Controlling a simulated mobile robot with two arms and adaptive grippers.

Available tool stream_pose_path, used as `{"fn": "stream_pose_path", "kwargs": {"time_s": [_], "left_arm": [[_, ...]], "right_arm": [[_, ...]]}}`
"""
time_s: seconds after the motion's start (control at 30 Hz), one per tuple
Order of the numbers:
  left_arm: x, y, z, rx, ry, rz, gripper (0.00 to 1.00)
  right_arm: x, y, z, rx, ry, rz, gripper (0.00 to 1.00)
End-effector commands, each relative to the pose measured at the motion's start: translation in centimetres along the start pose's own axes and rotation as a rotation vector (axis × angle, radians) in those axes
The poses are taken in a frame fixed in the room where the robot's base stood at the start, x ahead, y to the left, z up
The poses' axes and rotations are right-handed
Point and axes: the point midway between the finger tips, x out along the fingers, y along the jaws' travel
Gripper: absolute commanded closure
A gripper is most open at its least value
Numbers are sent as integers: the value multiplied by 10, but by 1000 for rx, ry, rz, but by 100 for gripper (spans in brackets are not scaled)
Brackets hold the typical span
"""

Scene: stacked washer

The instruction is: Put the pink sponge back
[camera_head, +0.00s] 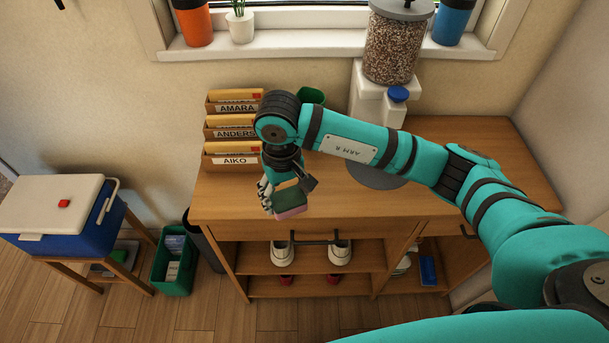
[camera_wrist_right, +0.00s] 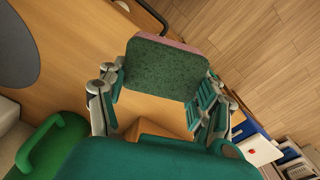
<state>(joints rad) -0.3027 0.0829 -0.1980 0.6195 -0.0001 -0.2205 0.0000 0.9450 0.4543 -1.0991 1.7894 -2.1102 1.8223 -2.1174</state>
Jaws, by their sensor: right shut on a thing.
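The pink sponge (camera_head: 291,204) has a green scouring face. My right gripper (camera_head: 280,192) is shut on it and holds it over the front left part of the wooden sideboard's top (camera_head: 400,203). I cannot tell from the head view how high above the top it is. In the right wrist view the sponge's green face (camera_wrist_right: 165,70) fills the space between the fingers of my right gripper (camera_wrist_right: 160,92), with a thin pink edge along its far side. My left gripper is not in view.
Labelled file boxes (camera_head: 232,160) stand at the sideboard's back left, with a green container (camera_head: 312,96) beside them. A grain dispenser (camera_head: 393,50) stands behind my right arm. Shoes (camera_head: 283,252) sit on the shelf below. A cooler (camera_head: 65,215) and green bin (camera_head: 174,266) are at left.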

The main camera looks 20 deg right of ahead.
Motion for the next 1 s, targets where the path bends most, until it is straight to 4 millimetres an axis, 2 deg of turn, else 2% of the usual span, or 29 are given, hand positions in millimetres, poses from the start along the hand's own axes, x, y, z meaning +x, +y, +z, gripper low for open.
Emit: {"fn": "stream_pose_path", "kwargs": {"time_s": [0.1,0.2,0.5,0.73,1.0], "left_arm": [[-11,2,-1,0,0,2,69],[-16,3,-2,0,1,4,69],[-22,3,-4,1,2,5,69],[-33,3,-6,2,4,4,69],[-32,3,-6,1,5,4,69]], "right_arm": [[1,26,-20,6,-4,1,69],[4,42,-35,4,-3,-1,69],[9,66,-56,1,-2,-1,69],[40,65,-55,-2,-3,-3,69],[45,65,-56,-2,0,-1,69]]}}
